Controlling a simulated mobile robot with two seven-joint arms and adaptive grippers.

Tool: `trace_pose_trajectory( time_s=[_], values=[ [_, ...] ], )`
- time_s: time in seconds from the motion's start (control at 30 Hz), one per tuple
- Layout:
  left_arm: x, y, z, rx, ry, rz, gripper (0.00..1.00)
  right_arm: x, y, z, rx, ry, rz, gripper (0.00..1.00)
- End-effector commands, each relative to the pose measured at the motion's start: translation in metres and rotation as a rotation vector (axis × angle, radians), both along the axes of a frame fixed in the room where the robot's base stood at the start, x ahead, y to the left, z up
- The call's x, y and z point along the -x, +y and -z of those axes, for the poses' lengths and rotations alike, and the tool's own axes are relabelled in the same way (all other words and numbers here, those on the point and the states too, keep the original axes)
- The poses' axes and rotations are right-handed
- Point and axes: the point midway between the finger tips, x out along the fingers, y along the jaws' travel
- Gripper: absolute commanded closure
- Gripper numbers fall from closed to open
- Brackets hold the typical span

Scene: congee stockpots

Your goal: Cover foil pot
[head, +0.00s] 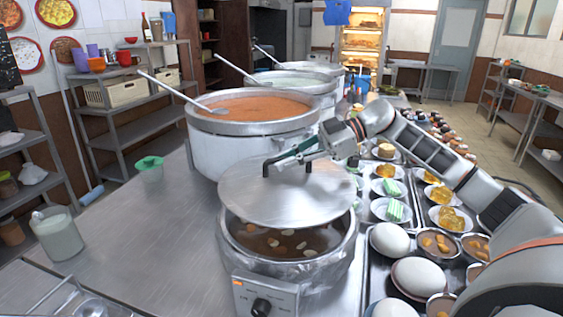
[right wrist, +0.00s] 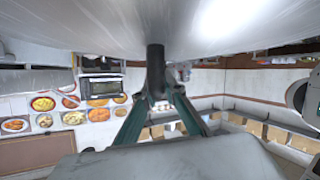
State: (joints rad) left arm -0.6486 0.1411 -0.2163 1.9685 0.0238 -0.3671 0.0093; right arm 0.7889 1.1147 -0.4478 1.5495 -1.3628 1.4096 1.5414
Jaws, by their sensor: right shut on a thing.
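The foil pot (head: 240,262) is an electric pot with a foil-wrapped rim and a front control dial. It stands at the front middle of the counter, with brown broth and pale pieces showing inside. A round steel lid (head: 255,205) covers the back part of its opening in the head view; the front part is open to sight. The lid looks raised and roughly level. My right gripper (head: 300,156) is shut on the lid's dark handle (head: 267,166). In the right wrist view the gripper (right wrist: 157,98) grips the handle (right wrist: 155,68) against the lid (right wrist: 110,25). My left gripper is out of view.
A big pot of orange congee (head: 240,150) with a ladle stands just behind the lid. Trays with bowls, eggs and small plates (head: 392,210) lie to the right under my arm.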

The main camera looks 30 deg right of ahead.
Motion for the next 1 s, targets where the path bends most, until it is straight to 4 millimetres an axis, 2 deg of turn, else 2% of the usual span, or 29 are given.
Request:
trace_pose_trajectory(
  time_s=[0.4, 0.5, 0.53, 0.63, 1.0],
  values=[
    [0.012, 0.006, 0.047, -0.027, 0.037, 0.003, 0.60, 0.000, 0.000, 0.042, 0.000, 0.006, 0.000, 1.00],
    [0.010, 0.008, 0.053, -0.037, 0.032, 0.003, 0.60, 0.000, 0.000, 0.054, 0.001, 0.008, -0.001, 1.00],
    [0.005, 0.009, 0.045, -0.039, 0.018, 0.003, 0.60, 0.000, 0.001, 0.053, 0.001, 0.006, 0.000, 1.00],
    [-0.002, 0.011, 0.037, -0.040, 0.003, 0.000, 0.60, 0.000, 0.000, 0.058, 0.001, 0.003, 0.000, 1.00],
    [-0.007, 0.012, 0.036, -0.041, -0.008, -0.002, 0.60, 0.000, 0.001, 0.066, -0.001, -0.001, -0.001, 1.00]
  ],
)
